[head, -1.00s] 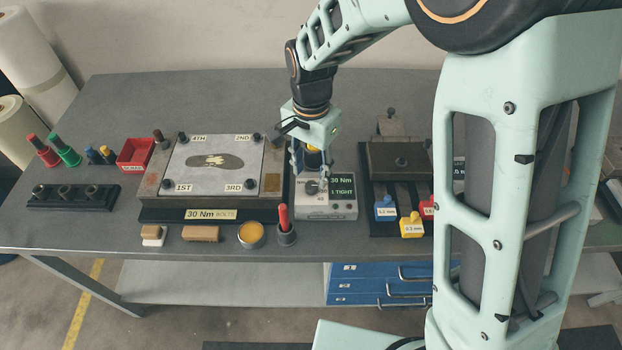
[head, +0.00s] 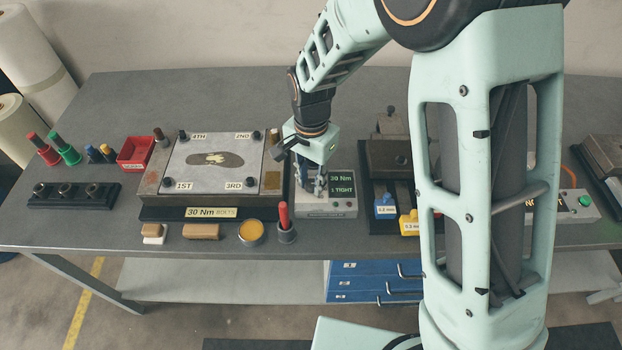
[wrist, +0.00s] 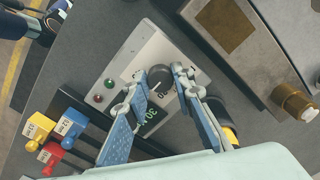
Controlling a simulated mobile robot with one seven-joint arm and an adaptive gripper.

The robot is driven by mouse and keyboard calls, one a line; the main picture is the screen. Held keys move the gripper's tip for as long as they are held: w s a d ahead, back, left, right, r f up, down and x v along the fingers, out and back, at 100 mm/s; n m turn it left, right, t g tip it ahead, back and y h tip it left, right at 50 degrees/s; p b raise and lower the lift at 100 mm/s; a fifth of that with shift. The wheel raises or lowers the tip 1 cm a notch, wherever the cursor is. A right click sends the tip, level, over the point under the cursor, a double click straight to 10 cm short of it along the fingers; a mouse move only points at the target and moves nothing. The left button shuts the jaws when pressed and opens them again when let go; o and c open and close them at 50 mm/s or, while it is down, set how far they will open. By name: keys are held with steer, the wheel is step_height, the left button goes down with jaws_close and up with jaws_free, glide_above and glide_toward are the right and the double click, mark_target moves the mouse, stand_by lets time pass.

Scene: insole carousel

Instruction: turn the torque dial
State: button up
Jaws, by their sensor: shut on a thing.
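The torque dial is a dark round knob with a pale pointer line, seen in the wrist view (wrist: 158,77) on a light grey control box (head: 340,208). The box's display (head: 342,184) reads 30 Nm and 1 TIGHT in green. My gripper (wrist: 160,76) points down over the box, with one finger on each side of the dial, and is shut on it. In the head view, my gripper (head: 312,188) hides the dial. The box also has a red and a green button (wrist: 108,83).
Left of the box is a clamped plate (head: 215,150) with corners marked 1ST to 4TH. A red-handled tool (head: 284,216) stands in a cup at front left. Right are a dark press-like fixture (head: 390,158) and blue and yellow tagged blocks (head: 385,206).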

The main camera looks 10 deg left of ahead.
steer(key=shift+n, duration=0.3)
jaws_close()
steer(key=n+b, duration=0.1)
steer(key=n, duration=0.2)
steer(key=shift+n+b, duration=0.3)
steer(key=shift+n, duration=0.1)
steer(key=n, duration=0.4)
steer(key=shift+d+n+b, duration=0.1)
steer(key=shift+n+b, duration=0.2)
steer(key=shift+b, duration=0.1)
steer(key=n, duration=0.8)
steer(key=shift+w+n, duration=0.1)
steer(key=shift+n, duration=0.5)
steer(key=o, duration=1)
jaws_free()
